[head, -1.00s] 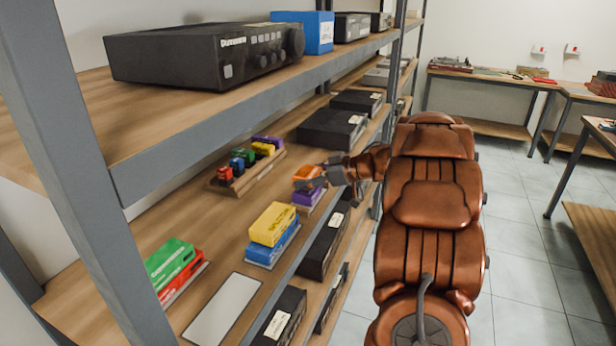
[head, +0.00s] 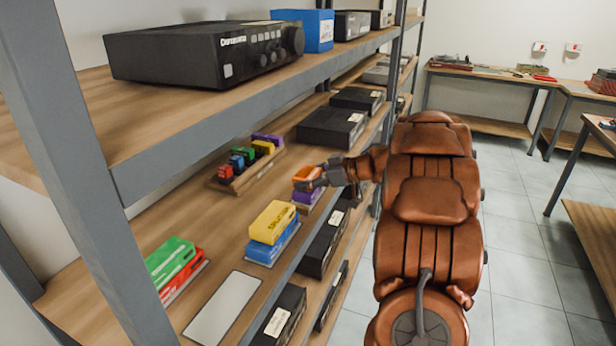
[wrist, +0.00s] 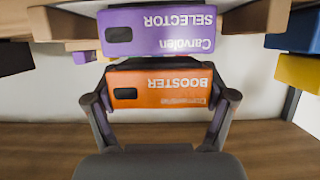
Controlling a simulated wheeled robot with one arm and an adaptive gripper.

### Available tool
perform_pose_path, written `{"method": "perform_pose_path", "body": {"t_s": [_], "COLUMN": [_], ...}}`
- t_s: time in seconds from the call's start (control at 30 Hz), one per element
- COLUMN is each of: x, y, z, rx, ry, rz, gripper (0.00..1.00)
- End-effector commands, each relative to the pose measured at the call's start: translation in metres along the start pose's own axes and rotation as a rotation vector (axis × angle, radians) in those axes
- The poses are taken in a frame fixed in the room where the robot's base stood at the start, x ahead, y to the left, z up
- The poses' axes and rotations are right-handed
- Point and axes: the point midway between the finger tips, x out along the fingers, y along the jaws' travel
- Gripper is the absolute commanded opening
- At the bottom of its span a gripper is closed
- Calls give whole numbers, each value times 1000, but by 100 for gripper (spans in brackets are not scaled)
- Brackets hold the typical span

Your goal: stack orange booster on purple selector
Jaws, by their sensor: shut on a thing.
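The orange booster (head: 306,174) is a small labelled block on the middle shelf, directly above the purple selector (head: 308,195). In the wrist view, which is upside down, the booster (wrist: 165,90) lies against the selector (wrist: 160,32) with their faces nearly lined up. I cannot tell for sure whether they touch. My gripper (head: 313,178) comes in from the right, and its two fingers (wrist: 160,100) are shut on the booster's ends. The fingers partly hide the booster in the head view.
A green block on a red one (head: 172,262) stands at the left. A wooden rack (head: 240,178) of small coloured blocks is behind. The upper shelf (head: 200,115) hangs over the area.

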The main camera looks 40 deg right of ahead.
Motion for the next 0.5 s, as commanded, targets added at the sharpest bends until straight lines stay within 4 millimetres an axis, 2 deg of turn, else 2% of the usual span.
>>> {"method": "perform_pose_path", "body": {"t_s": [0.5], "x": [1], "y": [0], "z": [4], "rx": [0], "ry": [1], "rz": [1], "gripper": [43]}}
